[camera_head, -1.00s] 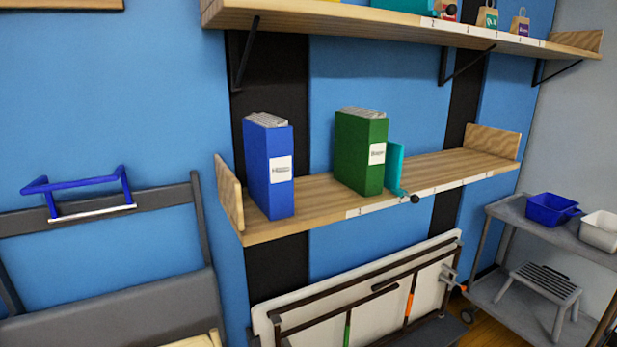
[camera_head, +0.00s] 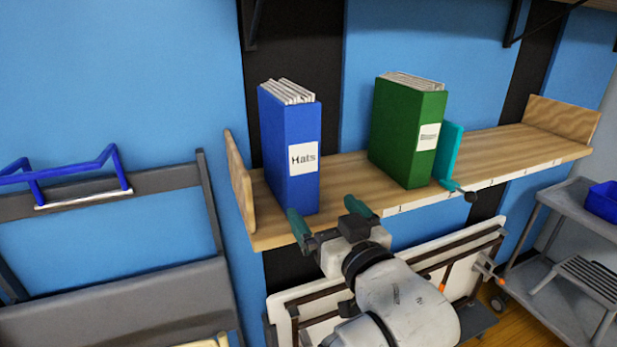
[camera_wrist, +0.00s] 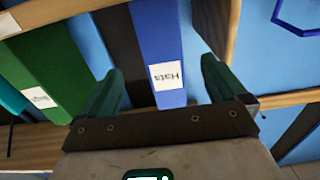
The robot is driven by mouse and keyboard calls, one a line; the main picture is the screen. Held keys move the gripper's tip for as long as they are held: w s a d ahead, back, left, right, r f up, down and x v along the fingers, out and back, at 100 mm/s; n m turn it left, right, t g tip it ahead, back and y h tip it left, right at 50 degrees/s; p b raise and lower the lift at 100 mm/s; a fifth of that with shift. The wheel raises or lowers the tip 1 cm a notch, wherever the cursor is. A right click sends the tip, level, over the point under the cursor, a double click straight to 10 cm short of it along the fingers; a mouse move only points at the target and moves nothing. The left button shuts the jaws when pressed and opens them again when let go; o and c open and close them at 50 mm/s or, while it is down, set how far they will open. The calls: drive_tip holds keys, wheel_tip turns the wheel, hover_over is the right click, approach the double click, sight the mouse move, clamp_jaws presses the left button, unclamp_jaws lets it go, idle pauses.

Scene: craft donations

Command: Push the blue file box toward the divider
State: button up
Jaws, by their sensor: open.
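The blue file box (camera_head: 290,150), labelled "Hats", stands upright near the left end of the wooden shelf (camera_head: 345,180). A teal divider (camera_head: 449,152) with a black knob stands farther right, just beside the green file box (camera_head: 408,133). My gripper (camera_head: 327,217) is open and empty, low in front of the blue box by the shelf's front edge. In the wrist view, the blue file box (camera_wrist: 155,35) shows upside down between my two green fingers (camera_wrist: 159,88). I cannot tell whether a finger touches it.
The green box stands between the blue box and the divider, with bare shelf between the two boxes. A wooden end panel (camera_head: 239,187) closes the shelf's left end. Bare shelf lies right of the divider. A grey cart (camera_head: 565,245) stands at the lower right.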

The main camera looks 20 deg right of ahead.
sight(305, 187)
drive_tip(key=w+b, duration=0.1)
drive_tip(key=w, duration=1.1)
drive_tip(key=shift+w+a, duration=0.1)
drive_tip(key=shift+a, duration=0.1)
drive_tip(key=shift+c, duration=0.2)
drive_tip(key=c, duration=1.1)
drive_tip(key=shift+d, duration=0.1)
